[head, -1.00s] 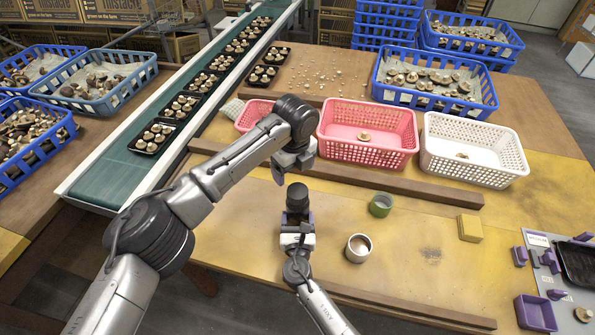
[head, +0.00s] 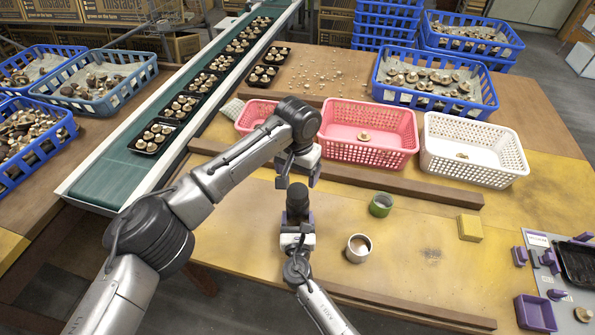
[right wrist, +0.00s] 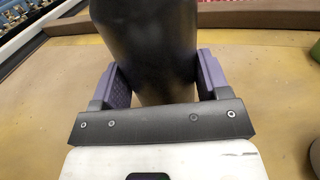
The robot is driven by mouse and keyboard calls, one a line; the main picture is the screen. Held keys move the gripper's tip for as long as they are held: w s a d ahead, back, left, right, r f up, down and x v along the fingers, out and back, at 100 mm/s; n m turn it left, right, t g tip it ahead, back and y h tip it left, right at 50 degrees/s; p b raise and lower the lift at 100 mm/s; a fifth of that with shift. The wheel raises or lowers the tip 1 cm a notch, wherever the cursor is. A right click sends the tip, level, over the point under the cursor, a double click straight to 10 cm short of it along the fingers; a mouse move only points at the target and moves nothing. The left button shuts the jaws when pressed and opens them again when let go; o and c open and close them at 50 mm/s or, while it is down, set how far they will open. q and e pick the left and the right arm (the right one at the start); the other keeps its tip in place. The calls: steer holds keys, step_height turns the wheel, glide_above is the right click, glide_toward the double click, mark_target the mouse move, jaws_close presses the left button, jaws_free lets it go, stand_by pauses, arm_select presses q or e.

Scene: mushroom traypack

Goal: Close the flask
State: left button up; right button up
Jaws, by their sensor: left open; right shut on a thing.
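The flask is a dark cylinder (head: 297,200) standing upright over the yellow table; it also fills the top middle of the right wrist view (right wrist: 145,40). My right gripper (head: 297,218) is shut on it, with a purple finger on each side. My left gripper (head: 298,180) is open just above the flask top, its two fingers apart. The left gripper and wrist crowd the top, so I cannot tell whether a cap sits on it.
A green cup (head: 381,205) and a metal cup with brown contents (head: 349,252) stand right of the flask. A yellow block (head: 470,228) lies farther right. A wooden bar (head: 400,188) runs behind, before pink (head: 365,152) and white (head: 470,170) baskets.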

mark_target(297, 190)
arm_select(q)
steer(key=n, duration=0.5)
steer(key=shift+n, duration=0.4)
steer(key=n, duration=0.5)
steer(key=shift+n, duration=0.4)
steer(key=shift+f, duration=0.15)
steer(key=shift+f, duration=3.9)
steer(key=shift+c, duration=0.3)
